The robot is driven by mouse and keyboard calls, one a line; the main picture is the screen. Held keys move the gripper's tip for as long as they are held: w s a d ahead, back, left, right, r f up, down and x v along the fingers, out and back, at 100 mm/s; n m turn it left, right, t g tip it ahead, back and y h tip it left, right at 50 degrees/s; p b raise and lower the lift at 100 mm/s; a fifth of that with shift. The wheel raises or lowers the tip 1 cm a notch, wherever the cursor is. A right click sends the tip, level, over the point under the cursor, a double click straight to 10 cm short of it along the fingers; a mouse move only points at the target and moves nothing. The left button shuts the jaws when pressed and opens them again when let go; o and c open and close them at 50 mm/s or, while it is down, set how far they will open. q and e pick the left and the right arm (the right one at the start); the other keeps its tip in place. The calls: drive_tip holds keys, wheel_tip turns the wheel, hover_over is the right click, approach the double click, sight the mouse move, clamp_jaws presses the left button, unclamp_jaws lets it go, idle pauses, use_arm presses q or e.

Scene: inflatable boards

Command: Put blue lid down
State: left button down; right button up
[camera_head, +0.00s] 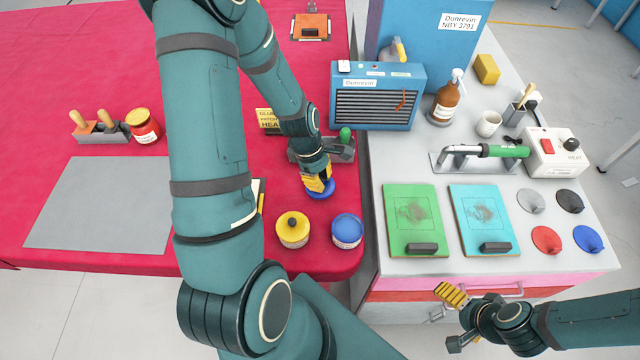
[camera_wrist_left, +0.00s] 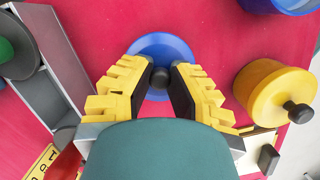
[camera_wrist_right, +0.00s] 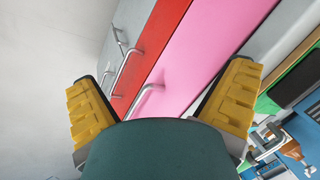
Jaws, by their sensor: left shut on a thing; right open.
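The blue lid (camera_head: 318,193) is a round disc with a dark knob, low over the red table (camera_head: 90,215); I cannot tell whether it touches the cloth. My left gripper (camera_head: 319,182) points down and is shut on its knob. In the left wrist view the lid (camera_wrist_left: 165,48) shows beyond the two yellow fingers, with the knob between their tips. A blue tin (camera_head: 347,232) and a yellow tin (camera_head: 292,231) with a black-knobbed yellow lid stand in front of it. My right gripper (camera_head: 455,318) is open and empty before the drawers, which also show in the right wrist view (camera_wrist_right: 225,35).
A grey stand (camera_head: 340,150) and a yellow sign (camera_head: 268,119) are close behind the left gripper. The grey bench at right holds green (camera_head: 412,215) and turquoise boards (camera_head: 483,215) and several coloured discs, one blue (camera_head: 588,239). A grey mat (camera_head: 105,205) lies at left.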

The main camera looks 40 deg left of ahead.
use_arm(q)
drive_tip(key=shift+a+x, duration=0.25)
drive_tip(key=shift+x, duration=0.9)
drive_tip(key=shift+s, duration=0.1)
drive_tip(key=shift+f, duration=0.2)
drive_tip(key=c, duration=1)
unclamp_jaws()
drive_tip(key=shift+a+r, duration=0.15)
drive_tip(key=shift+r, duration=0.4)
drive_tip(key=w+p+v, duration=0.1)
drive_tip(key=p+v, duration=0.1)
drive_tip(key=v, duration=0.9)
drive_tip(key=shift+s, duration=0.5)
